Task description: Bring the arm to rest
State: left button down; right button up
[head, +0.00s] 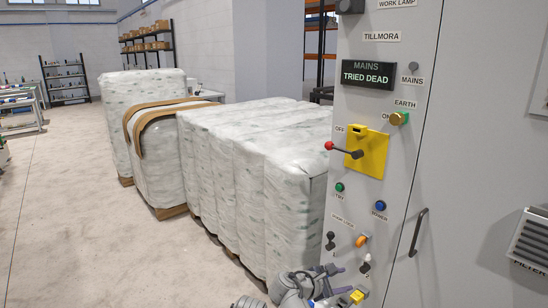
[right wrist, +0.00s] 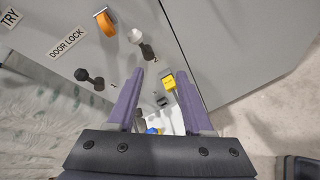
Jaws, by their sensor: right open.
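My right gripper (head: 344,283) is low in the head view, in front of the lower part of the grey cabinet (head: 463,170). In the right wrist view its two purple fingers (right wrist: 160,75) are apart, with nothing gripped between them. A yellow piece (right wrist: 169,82) shows beyond the fingers, close to the right one; it also shows in the head view (head: 357,296). The small black levers (head: 365,263) and the orange door-lock knob (head: 361,241) are just above the gripper. My left gripper is not in view.
The cabinet carries a red-knobbed handle on a yellow plate (head: 370,158), pointing towards OFF, and a display (head: 368,73) reading "MAINS TRIED DEAD". Wrapped bales (head: 245,170) stand close on the left. Open floor (head: 75,220) lies farther left.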

pick_arm(q)
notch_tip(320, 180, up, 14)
jog(key=p, duration=1.1)
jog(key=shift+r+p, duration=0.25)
jog(key=shift+p, duration=0.15)
pick_arm(e)
jog(key=s+a+r+m+g+y, duration=0.2)
jog(key=s+a+m+g+y, duration=0.5)
jog(key=s+a+m, duration=0.7)
jog(key=s+y, duration=0.2)
jog(key=s, duration=0.1)
jog(key=shift+s+a+y, duration=0.4)
